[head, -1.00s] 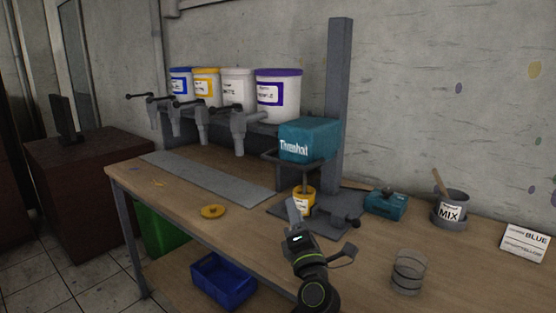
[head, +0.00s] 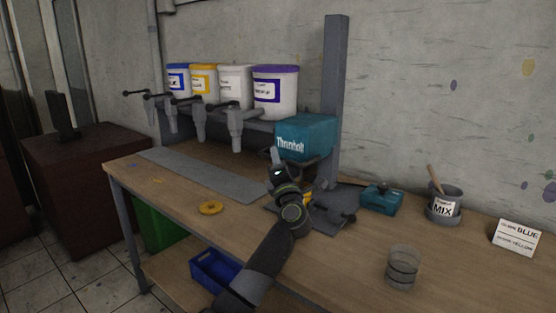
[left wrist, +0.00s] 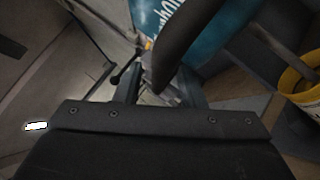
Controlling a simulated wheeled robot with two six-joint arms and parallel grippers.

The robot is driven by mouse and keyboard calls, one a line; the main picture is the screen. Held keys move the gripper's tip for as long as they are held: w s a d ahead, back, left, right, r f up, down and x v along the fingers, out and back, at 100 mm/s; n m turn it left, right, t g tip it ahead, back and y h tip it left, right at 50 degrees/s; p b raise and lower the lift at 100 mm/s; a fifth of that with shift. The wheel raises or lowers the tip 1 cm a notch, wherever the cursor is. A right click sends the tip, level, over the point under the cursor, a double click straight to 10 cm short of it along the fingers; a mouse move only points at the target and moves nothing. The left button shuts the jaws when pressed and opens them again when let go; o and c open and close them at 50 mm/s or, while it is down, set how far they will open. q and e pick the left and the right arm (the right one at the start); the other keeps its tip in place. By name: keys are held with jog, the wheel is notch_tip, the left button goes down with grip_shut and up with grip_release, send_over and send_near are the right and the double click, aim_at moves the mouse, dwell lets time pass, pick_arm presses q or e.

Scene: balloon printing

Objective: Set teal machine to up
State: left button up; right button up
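The teal machine (head: 305,137) with white lettering is mounted on a grey post at the back of the workbench. Its handle bar below the head is now mostly hidden behind my left gripper (head: 277,158), which is raised at the machine's lower left front. In the left wrist view, a thick dark bar (left wrist: 190,40) reaches down between the two fingers of my left gripper (left wrist: 160,88), which stand apart; I cannot tell whether they touch it. The teal casing (left wrist: 200,25) is just behind. A yellow pot (left wrist: 300,88) under the machine is largely covered in the head view. My right gripper is not in view.
Several lidded buckets with taps stand at the back left, including a purple-lidded one (head: 274,92). A yellow disc (head: 210,208), small teal device (head: 381,199), MIX pot (head: 444,204), clear cup (head: 402,266) and sign (head: 516,237) are on the bench (head: 340,255).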

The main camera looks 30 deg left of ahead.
pick_arm(q)
jog(key=shift+w+a+r, duration=0.15)
jog(key=shift+a, duration=0.05)
grip_shut()
dwell(0.3)
jog(key=p, duration=1.1)
send_near(278, 124)
jog(key=a+r, duration=0.2)
jog(key=r, duration=0.1)
jog(key=w+a+r, duration=0.1)
jog(key=r, duration=0.1)
jog(key=shift+w+a+r, duration=0.1)
jog(key=shift+r, duration=0.1)
jog(key=shift+r+p, duration=0.7)
jog(key=shift+p, duration=0.15)
